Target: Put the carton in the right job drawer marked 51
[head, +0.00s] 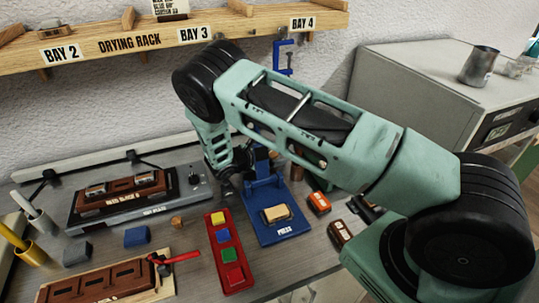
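No drawer marked 51 shows in the head view. I cannot pick out a carton for certain. A small orange-red box (318,203) with pale marks lies right of the blue press, and a dark brown box (340,234) with pale marks lies nearer me. Their marks are too small to read. My gripper (228,186) points down above the bench between the hot plate and the press. It is small and dark here, and I cannot make out whether its fingers are apart or hold anything.
A blue press (278,232) bears a tan block (276,214). A red tray (230,272) holds coloured blocks. A hot plate (85,212) and a brown mould (105,283) with a red-handled tool stand left. A drying rack (125,45) crosses the wall. A grey oven (425,85) stands right.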

